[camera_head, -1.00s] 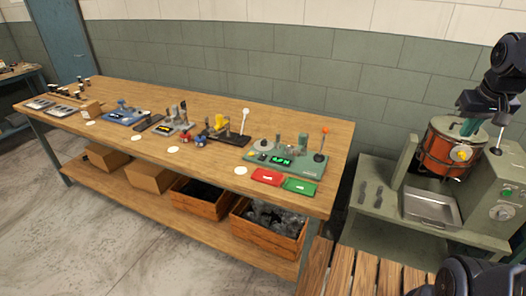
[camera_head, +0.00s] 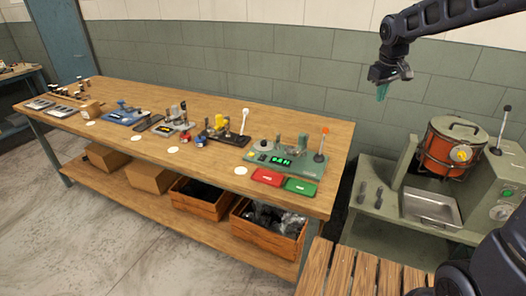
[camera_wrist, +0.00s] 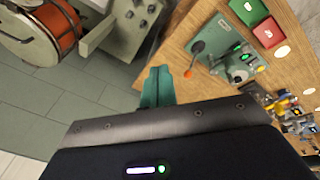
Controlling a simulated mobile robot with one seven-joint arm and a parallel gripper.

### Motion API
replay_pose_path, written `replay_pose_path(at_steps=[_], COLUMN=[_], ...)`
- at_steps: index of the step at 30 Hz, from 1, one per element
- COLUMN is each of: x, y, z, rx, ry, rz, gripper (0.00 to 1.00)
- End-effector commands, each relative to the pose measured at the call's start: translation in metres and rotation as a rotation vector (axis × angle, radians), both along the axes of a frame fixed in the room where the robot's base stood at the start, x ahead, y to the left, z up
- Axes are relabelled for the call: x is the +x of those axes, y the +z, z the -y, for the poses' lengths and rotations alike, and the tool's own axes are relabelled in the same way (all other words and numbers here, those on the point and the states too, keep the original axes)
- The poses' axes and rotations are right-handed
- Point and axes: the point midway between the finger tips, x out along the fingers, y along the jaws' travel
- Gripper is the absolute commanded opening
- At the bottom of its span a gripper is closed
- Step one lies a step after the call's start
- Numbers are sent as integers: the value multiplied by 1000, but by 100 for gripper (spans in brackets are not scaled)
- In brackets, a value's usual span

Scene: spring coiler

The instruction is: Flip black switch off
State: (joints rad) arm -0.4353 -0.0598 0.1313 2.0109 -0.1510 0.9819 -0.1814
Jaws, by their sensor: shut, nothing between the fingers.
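A lever with a black knob (camera_head: 507,109) stands upright on the green-grey drum machine (camera_head: 480,195) at the right in the head view. It is the clearest black handle there; I cannot tell whether it is the switch named. My gripper (camera_head: 381,92) has teal fingers, shut and empty, and hangs in the air left of and above the copper drum (camera_head: 450,150). In the wrist view, the shut fingers (camera_wrist: 158,82) point toward the gap between the bench and the machine, touching nothing. The copper drum also shows in the wrist view (camera_wrist: 62,25).
The wooden bench (camera_head: 325,130) carries a green coiler (camera_head: 285,158) with an orange-knobbed lever (camera_head: 321,146), a red tray (camera_head: 268,176) and a green tray (camera_head: 300,187). A metal tray (camera_head: 432,207) and dark pieces (camera_head: 370,193) sit on the machine's ledge.

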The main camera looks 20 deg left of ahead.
Motion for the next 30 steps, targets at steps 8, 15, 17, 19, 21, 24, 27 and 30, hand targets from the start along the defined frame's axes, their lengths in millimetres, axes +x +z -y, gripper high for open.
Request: replay_pose_path(at_steps=[8, 15, 17, 19, 21, 24, 27, 30], x=[21, 28, 28, 27, 26, 22, 16, 8], y=[-25, -53, -61, -70, -81, -96, -113, -130], z=[-85, -159, -178, -200, -222, -253, -285, -315], rx=[-37, -64, -71, -79, -86, -95, -104, -113], ry=[161, 294, 329, 368, 404, 459, 514, 567], rz=[-28, -48, -53, -60, -67, -75, -84, -93], gripper=[0, 0, 0, 0, 0, 0, 0, 0])
